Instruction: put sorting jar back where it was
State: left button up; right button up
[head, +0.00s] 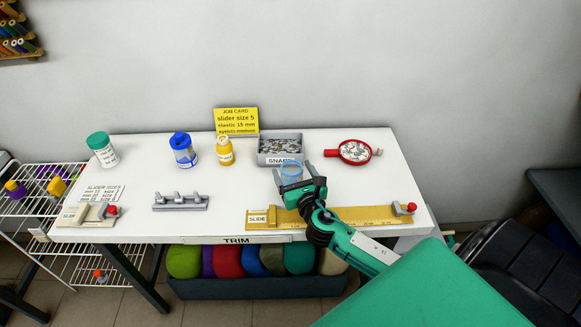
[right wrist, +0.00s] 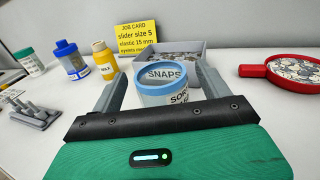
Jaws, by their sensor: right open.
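The sorting jar (head: 291,172) is a small clear jar with a light blue rim, in front of the grey snaps bin on the white table. My right gripper (head: 293,177) is open, with one finger on each side of the jar. In the right wrist view the right gripper (right wrist: 162,85) shows a gap beside the jar at the right finger; contact at the left is unclear. My left gripper is out of view.
The snaps bin (head: 280,150) stands close behind the jar, and a red round tray (head: 354,152) lies to the right. A yellow ruler board (head: 360,216) runs along the front edge. Yellow (head: 225,152), blue (head: 184,153) and green-lidded (head: 102,151) containers stand left.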

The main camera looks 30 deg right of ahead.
jog(key=b+v, duration=0.1)
jog(key=v, duration=0.7)
jog(key=shift+s+a, duration=0.1)
jog(key=shift+s, duration=0.05)
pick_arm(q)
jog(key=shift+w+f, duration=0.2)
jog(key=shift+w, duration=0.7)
pick_arm(e)
jog(key=shift+s, duration=0.35)
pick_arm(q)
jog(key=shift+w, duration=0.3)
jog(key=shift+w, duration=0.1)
pick_arm(e)
jog(key=shift+s, duration=0.1)
